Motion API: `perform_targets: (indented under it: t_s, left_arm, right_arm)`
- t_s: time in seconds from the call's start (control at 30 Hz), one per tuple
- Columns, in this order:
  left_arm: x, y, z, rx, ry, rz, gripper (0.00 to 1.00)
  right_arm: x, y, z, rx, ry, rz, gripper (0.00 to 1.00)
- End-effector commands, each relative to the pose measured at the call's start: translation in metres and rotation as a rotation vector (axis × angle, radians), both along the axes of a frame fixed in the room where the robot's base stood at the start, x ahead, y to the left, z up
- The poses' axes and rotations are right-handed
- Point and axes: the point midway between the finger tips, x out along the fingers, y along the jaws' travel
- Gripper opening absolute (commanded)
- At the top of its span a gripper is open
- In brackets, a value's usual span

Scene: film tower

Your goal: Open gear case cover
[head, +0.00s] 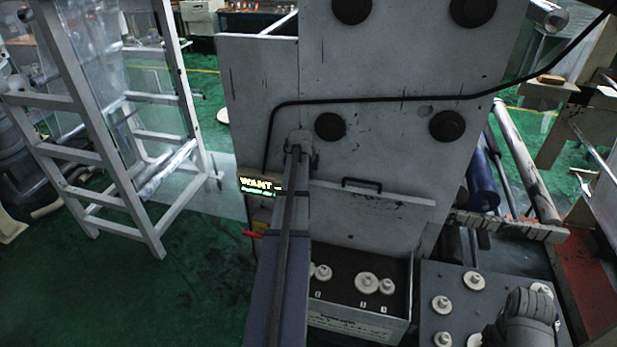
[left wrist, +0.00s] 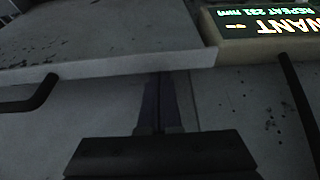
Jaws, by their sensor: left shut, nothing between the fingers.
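The gear case (head: 405,318) is a grey open-topped box with white gears (head: 367,283) showing inside. Its cover (head: 370,222) stands raised, nearly upright, against the tall grey machine panel. The black handle (head: 362,184) shows above the cover's upper edge. The left wrist view is upside down: the cover (left wrist: 110,65) fills its top and the handle (left wrist: 35,97) is at left. My left gripper (head: 298,152) is shut and empty near the cover's left end, its fingers (left wrist: 160,100) close to the edge; contact cannot be told.
A lit sign (head: 259,187) is just left of the cover; it also shows in the left wrist view (left wrist: 265,30). A black cable (head: 390,98) crosses the panel. White gears stand on a grey plate (head: 430,280) at right. A white ladder-like frame (head: 90,155) stands left, above green floor.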

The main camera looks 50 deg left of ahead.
Motion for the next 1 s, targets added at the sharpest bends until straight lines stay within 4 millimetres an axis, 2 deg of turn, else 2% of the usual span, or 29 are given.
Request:
perform_targets:
  t_s: [0.37, 0.53, 0.8, 1.0]
  left_arm:
    - [-0.002, -0.002, 0.000, 0.000, 0.000, 0.000, 0.00]
    - [-0.023, -0.016, -0.005, 0.001, -0.002, 0.000, 0.00]
    - [-0.074, -0.047, -0.021, 0.052, -0.086, 0.001, 0.00]
    - [-0.079, -0.049, -0.021, 0.052, -0.084, 0.000, 0.00]
  right_arm:
    - [0.000, 0.000, 0.000, 0.000, 0.000, 0.000, 0.00]
    - [0.000, 0.000, -0.005, 0.000, 0.000, -0.001, 0.00]
    - [0.000, 0.000, -0.032, 0.000, -0.001, -0.003, 0.00]
    - [0.000, 0.000, -0.031, 0.000, -0.001, -0.003, 0.00]
